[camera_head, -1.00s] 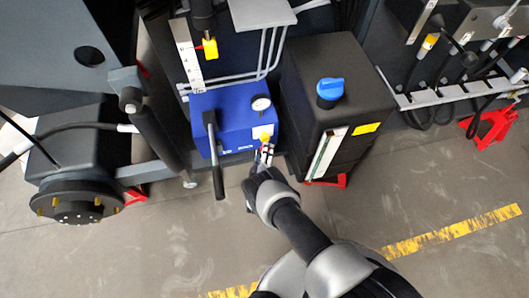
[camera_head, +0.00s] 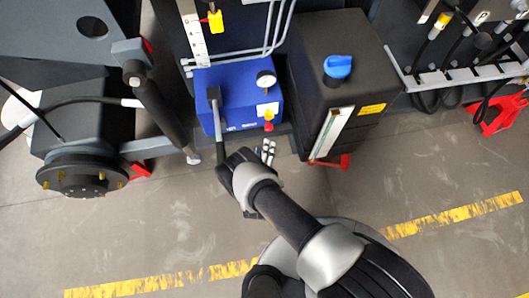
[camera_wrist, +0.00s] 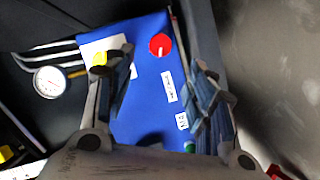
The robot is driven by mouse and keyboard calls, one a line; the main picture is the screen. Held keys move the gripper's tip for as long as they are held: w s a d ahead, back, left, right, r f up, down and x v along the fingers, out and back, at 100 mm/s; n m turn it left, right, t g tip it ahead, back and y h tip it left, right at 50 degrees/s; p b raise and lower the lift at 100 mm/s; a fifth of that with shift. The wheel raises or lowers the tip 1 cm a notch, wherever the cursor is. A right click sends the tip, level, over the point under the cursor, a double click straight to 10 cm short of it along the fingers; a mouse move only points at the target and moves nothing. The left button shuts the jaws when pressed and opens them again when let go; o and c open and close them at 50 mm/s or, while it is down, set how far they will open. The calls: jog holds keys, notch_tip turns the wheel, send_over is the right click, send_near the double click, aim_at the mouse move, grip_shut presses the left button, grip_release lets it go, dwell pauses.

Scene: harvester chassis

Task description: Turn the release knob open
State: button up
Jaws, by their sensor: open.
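A blue pump box (camera_head: 238,90) with a round gauge (camera_head: 266,78) and a black lever (camera_head: 216,110) stands in the middle of the head view. A small red-and-yellow part (camera_head: 268,120) shows on its front. In the wrist view a round red knob (camera_wrist: 160,44) with a white mark sits on the blue face (camera_wrist: 150,85), past the fingertips and roughly between them.
A black tank (camera_head: 320,65) with a blue cap (camera_head: 338,66) stands right of the pump box. A wheel hub (camera_head: 80,175) is at left. In the wrist view the gauge (camera_wrist: 49,82) is at left. The floor in front is clear.

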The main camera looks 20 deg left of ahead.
jog(key=shift+s+d+r, duration=0.15)
jog(key=shift+s+r, duration=0.05)
jog(key=shift+s, duration=0.45)
jog(key=m+g+y+p, duration=0.45)
jog(key=m+p, duration=0.25)
jog(key=m, duration=0.3)
send_near(269, 129)
jog(key=shift+y, duration=0.35)
jog(key=b+x, duration=0.3)
jog(key=x, duration=0.1)
jog(key=b+x, duration=0.4)
jog(key=x, duration=0.1)
jog(key=shift+w+d+f, duration=0.15)
jog(key=shift+w+d, duration=0.05)
jog(key=shift+c, duration=0.5)
jog(key=c, duration=1)
